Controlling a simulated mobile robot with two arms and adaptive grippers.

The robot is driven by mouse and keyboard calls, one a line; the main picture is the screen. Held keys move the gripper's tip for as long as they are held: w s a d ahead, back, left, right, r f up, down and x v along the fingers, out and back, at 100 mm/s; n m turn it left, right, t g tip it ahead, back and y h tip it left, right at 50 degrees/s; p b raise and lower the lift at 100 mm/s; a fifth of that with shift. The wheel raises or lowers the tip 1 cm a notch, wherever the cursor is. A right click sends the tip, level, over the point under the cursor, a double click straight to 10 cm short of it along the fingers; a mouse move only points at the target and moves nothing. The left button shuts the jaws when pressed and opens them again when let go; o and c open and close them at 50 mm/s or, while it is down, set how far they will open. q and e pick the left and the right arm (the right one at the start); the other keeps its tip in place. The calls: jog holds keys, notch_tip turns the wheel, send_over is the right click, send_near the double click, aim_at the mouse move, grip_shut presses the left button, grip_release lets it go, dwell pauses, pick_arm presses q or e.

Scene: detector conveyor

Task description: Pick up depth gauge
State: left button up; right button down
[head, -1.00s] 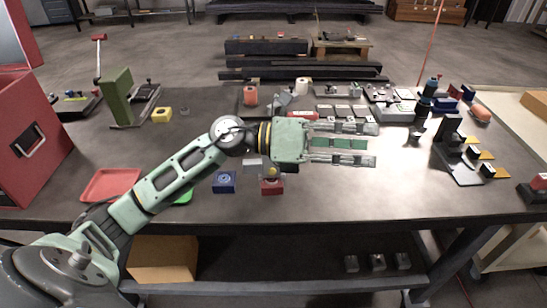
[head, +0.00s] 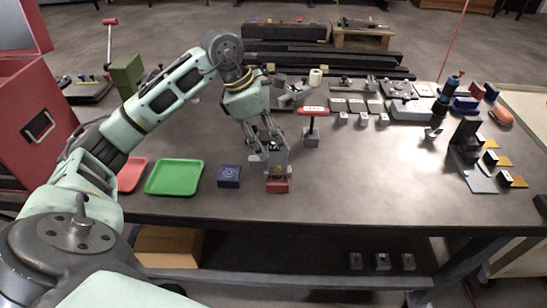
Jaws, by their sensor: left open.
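A small grey piece (head: 277,157), which I take to be the depth gauge, stands on a red block (head: 277,185) near the table's front middle. Its details are too small to make out. My left gripper (head: 269,156) points down at it from above, open, with its fingers around or just beside the grey piece. Whether they touch it I cannot tell, and the fingers hide part of it. My right gripper is not in view.
A blue block (head: 229,177) sits just left of the red block, then a green tray (head: 174,178) and a red tray (head: 131,175). A black fixture (head: 466,143) stands far right. The table's front right is clear.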

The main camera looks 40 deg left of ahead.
aim_at(270, 162)
pick_arm(q)
jog(key=shift+p+x, duration=0.45)
jog(key=shift+x, duration=1.25)
jog(key=shift+w+d, duration=0.1)
jog(key=shift+w, duration=0.05)
grip_shut()
